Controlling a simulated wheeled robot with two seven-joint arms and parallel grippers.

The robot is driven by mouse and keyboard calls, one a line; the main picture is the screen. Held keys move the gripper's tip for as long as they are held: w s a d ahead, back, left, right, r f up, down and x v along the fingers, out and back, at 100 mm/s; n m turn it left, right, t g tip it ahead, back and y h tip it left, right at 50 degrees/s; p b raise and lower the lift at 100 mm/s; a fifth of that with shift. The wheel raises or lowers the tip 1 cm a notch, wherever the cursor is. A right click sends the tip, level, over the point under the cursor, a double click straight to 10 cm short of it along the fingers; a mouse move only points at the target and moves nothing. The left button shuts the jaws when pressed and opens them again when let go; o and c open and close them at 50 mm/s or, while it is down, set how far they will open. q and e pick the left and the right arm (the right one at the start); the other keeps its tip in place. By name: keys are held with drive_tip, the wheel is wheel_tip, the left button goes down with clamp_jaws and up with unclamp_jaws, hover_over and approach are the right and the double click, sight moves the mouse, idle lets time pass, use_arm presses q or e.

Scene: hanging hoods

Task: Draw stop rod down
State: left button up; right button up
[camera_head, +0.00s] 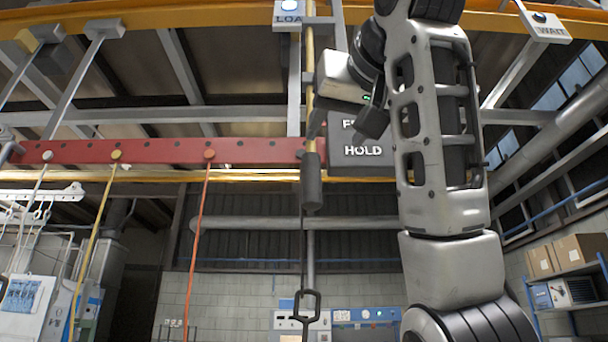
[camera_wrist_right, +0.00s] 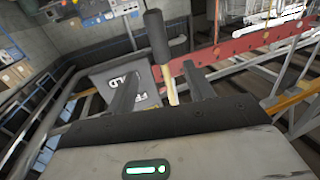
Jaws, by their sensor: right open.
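The stop rod is a brass-coloured upright shaft (camera_head: 310,50) with a dark cylindrical grip (camera_head: 311,182) at its lower end, near the middle of the head view. My right gripper (camera_head: 344,125) reaches in from the right beside the shaft, above the dark grip. It is open, and one finger overlaps the shaft in the head view. In the right wrist view, the shaft (camera_wrist_right: 169,85) and dark grip (camera_wrist_right: 157,36) appear between the two spread fingers (camera_wrist_right: 161,92). I cannot tell whether either finger touches the shaft. My left gripper is not in view.
A red beam (camera_head: 120,151) with hanging cords lies left of the rod. A grey sign reading HOLD (camera_head: 362,150) is close behind my right gripper. A dark metal loop (camera_head: 307,302) hangs below the grip. A yellow beam (camera_head: 180,17) crosses above. Shelved boxes (camera_head: 568,255) stand far right.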

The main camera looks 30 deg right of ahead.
sight(314, 171)
use_arm(q)
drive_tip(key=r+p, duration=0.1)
drive_tip(key=p, duration=0.2)
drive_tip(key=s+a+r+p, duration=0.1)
drive_tip(key=p, duration=0.2)
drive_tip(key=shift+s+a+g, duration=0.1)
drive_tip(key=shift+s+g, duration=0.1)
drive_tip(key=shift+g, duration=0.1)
use_arm(e)
drive_tip(key=x, duration=1.4)
drive_tip(key=shift+d, duration=0.1)
